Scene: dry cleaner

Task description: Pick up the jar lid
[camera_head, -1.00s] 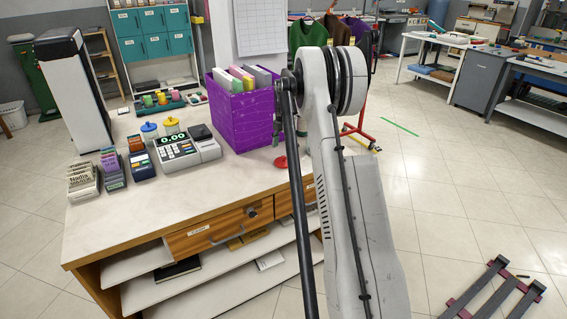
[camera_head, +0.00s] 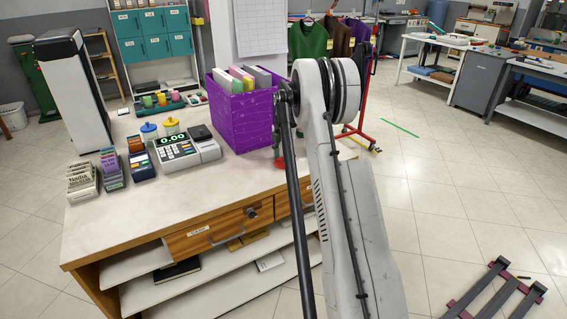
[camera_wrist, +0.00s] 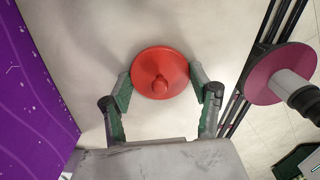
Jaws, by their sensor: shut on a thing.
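The red round jar lid (camera_wrist: 160,60) with its small knob shows in the wrist view, between the two fingers of my gripper (camera_wrist: 167,92). The fingers are shut on it, one at each side of its rim, and the knob faces the camera. The pale counter top (camera_wrist: 95,50) is beneath it. In the head view the lid is mostly hidden behind my arm, with a bit of red beside the purple box (camera_head: 240,120). My gripper is hidden there too.
The purple box with folders stands close at the left in the wrist view (camera_wrist: 30,90). A magenta disc with a grey stem (camera_wrist: 275,72) is at the right. The cash register (camera_head: 185,147) and card racks (camera_head: 82,182) stand left on the counter (camera_head: 130,225). The front counter top is clear.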

